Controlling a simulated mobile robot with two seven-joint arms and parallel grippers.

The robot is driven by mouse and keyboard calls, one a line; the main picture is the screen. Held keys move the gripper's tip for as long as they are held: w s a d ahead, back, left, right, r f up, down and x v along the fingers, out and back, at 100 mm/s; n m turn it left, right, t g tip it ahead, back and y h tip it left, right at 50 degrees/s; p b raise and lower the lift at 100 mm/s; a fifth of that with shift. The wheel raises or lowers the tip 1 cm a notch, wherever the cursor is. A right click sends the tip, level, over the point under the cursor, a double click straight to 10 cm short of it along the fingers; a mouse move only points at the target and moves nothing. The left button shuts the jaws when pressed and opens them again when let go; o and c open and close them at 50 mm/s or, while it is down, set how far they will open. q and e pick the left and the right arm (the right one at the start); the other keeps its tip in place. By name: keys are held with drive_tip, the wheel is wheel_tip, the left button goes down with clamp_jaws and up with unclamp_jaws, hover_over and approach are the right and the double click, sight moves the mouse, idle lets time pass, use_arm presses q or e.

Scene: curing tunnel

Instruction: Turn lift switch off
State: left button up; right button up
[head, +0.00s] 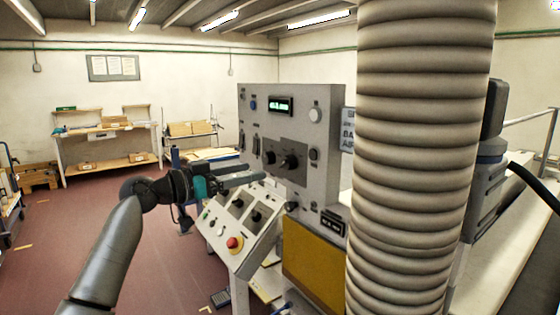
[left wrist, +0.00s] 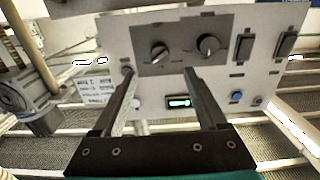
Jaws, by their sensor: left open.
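A grey upright control panel (head: 330,120) carries a lit green display (head: 281,106), a blue button (head: 253,105), two black rotary knobs (head: 290,161) and dark rocker switches at its left edge. In the left wrist view the panel is upside down, with two knobs (left wrist: 208,46) and two rocker switches (left wrist: 243,47) at the upper right. Which control is the lift switch cannot be told; labels are too small to read. My left gripper (head: 257,173) is open and empty, pointing at the panel's lower part. Its fingers (left wrist: 158,72) appear before the panel, below the knobs in that view.
A sloped lower console (head: 238,225) with knobs and a red emergency button (head: 234,243) sits below my gripper. A thick ribbed hose (head: 420,150) hides the area right of the panel. A workbench (head: 105,135) stands far back left; the red floor between is mostly clear.

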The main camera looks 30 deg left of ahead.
sight(281, 165)
use_arm(q)
drive_tip(key=p+x, duration=0.2)
drive_tip(key=x, duration=0.7)
drive_tip(key=shift+w, duration=0.15)
drive_tip(key=shift+c, duration=0.3)
clamp_jaws()
